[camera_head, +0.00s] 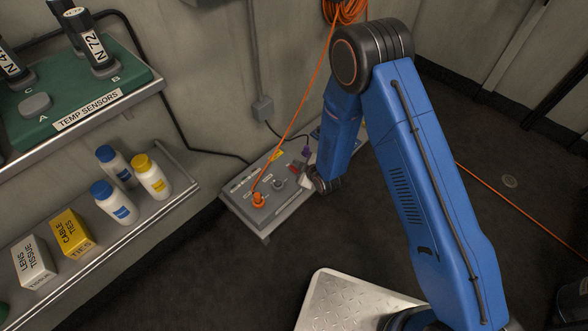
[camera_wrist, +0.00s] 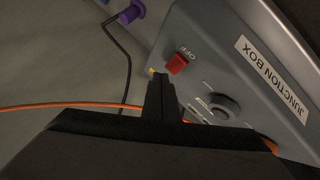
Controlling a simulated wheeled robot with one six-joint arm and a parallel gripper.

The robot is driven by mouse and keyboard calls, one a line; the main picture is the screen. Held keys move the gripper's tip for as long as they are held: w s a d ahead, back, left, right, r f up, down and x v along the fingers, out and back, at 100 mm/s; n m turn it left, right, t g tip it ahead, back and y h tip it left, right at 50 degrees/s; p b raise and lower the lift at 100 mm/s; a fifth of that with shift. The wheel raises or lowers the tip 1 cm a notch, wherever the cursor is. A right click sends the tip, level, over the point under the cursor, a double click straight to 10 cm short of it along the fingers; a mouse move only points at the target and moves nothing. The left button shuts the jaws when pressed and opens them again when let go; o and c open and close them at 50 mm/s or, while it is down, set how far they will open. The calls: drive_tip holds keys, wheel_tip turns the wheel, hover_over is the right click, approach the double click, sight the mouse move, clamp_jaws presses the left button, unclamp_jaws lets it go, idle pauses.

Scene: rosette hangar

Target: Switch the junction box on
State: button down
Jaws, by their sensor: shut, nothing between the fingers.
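The grey junction box (camera_head: 285,205) sits low against the wall in the head view, and its sloped face (camera_wrist: 215,60) with a "JUNCTION BOX" label fills the right of the wrist view. A red switch (camera_wrist: 177,63) stands out from that face, with "OFF" printed beside it. Which way it is set is hard to tell. My gripper (camera_wrist: 160,80) is shut and empty. Its fingertips appear just beside the red switch in the wrist view; contact cannot be told. A round dark knob or socket (camera_wrist: 222,103) is on the face, partly near my fingers.
An orange plug (camera_head: 258,199) with its cable is in the box, and a purple plug (camera_head: 306,151) is at its back edge. Shelves at left hold bottles (camera_head: 113,203), small boxes (camera_head: 72,234) and a green sensor rack (camera_head: 60,105).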

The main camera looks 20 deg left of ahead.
drive_tip(key=shift+s+d+r, duration=0.1)
drive_tip(key=shift+d+r, duration=0.05)
drive_tip(key=shift+r, duration=0.8)
drive_tip(key=shift+d+r, duration=0.1)
drive_tip(key=shift+r, duration=0.85)
